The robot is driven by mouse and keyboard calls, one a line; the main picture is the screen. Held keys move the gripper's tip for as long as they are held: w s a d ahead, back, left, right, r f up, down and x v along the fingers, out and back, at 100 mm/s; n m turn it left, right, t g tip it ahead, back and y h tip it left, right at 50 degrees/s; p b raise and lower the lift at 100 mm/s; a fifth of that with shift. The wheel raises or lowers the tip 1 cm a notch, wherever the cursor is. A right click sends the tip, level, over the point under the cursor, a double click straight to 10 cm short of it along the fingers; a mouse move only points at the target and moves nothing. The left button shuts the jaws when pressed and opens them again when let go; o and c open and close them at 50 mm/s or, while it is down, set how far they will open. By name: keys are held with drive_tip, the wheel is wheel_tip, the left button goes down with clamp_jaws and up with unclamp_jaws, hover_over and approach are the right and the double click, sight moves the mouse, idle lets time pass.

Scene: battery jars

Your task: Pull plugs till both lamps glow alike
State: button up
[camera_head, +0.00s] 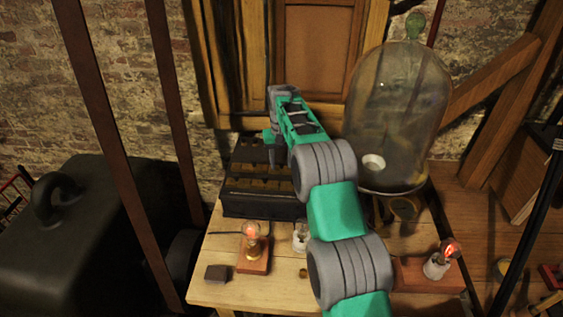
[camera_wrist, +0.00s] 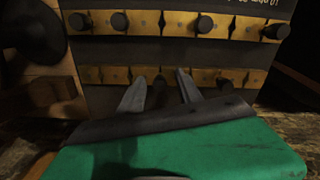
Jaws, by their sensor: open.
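A dark plug box (camera_head: 262,207) with brass bars on top stands at the back of the wooden table. In the wrist view, its upper brass row (camera_wrist: 180,22) holds several black plugs, including one at the right (camera_wrist: 276,32); a bare gap shows near the middle. My gripper (camera_wrist: 161,82) is open; contact with the plug cannot be told. The left lamp (camera_head: 251,230) glows orange; the right lamp (camera_head: 450,249) glows red-orange on its wooden base.
A tall glass bell jar (camera_head: 398,110) stands right of my arm. A white-based piece (camera_head: 300,240), a small brass piece (camera_head: 303,272) and a dark block (camera_head: 217,273) are on the table (camera_head: 240,298). A large black body (camera_head: 85,235) fills the left.

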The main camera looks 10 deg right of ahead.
wheel_tip(320, 180, up, 8)
drive_tip(key=shift+f+b, duration=0.2)
drive_tip(key=shift+b, duration=0.25)
drive_tip(key=shift+s+r, duration=0.1)
drive_tip(key=shift+r, duration=0.35)
drive_tip(key=s+a+r+t, duration=0.1)
drive_tip(key=s+r, duration=0.4)
drive_tip(key=s, duration=0.3)
drive_tip(key=s+a+r+t, duration=0.1)
drive_tip(key=s+r, duration=0.4)
drive_tip(key=s, duration=0.4)
drive_tip(key=s+f+t, duration=0.1)
drive_tip(key=s+f, duration=0.2)
drive_tip(key=s, duration=0.6)
drive_tip(key=s+f+t, duration=0.1)
drive_tip(key=s+f, duration=0.3)
drive_tip(key=s, duration=0.5)
drive_tip(key=shift+s+a+f+n, duration=0.15)
drive_tip(key=shift+a+f+n, duration=0.1)
drive_tip(key=shift+n, duration=0.15)
